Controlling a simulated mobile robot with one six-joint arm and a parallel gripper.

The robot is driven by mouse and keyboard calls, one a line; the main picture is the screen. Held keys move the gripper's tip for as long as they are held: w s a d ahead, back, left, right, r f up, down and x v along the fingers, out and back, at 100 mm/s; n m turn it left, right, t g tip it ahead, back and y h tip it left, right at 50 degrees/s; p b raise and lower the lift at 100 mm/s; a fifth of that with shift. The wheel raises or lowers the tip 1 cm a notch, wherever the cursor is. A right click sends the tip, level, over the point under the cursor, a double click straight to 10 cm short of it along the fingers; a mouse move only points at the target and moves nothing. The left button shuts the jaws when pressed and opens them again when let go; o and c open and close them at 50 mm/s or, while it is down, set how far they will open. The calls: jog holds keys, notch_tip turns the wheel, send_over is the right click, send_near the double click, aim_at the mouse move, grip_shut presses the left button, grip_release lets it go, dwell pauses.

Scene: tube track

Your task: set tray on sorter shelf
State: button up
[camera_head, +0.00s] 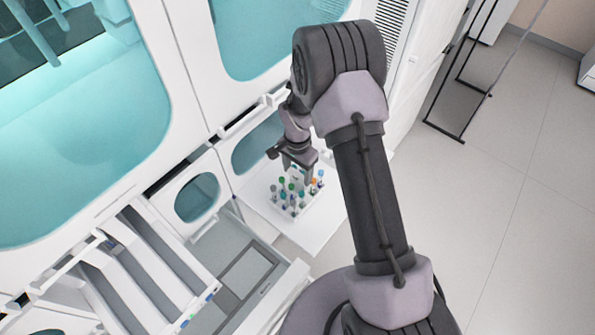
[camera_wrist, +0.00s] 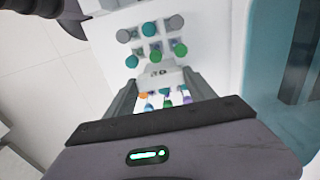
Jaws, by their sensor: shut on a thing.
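The tray (camera_head: 274,199) is a white rack holding several tubes with teal, green, grey, orange and blue caps. In the head view it is over or on the white sorter shelf (camera_head: 318,236), which juts out from the machine. My gripper (camera_head: 299,173) is above the tray, pointing down. In the wrist view my gripper (camera_wrist: 160,95) is shut on the middle part of the tray (camera_wrist: 160,73), with caps on both sides of it. I cannot tell whether the tray's underside touches the shelf.
The white machine wall with teal windows (camera_head: 199,197) stands close behind and left of the shelf. Sloped white channels (camera_head: 140,270) and a grey panel (camera_head: 245,275) lie at lower left. Open floor (camera_head: 490,200) is to the right, with a black metal frame (camera_head: 445,132) farther back.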

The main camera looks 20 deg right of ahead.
jog(key=shift+f, duration=0.3)
jog(key=shift+f+b, duration=0.25)
jog(key=shift+b, duration=0.35)
jog(key=o, duration=1.6)
jog(key=shift+o, duration=0.2)
notch_tip(320, 180, up, 18)
jog(key=p, duration=0.3)
jog(key=shift+f, duration=0.25)
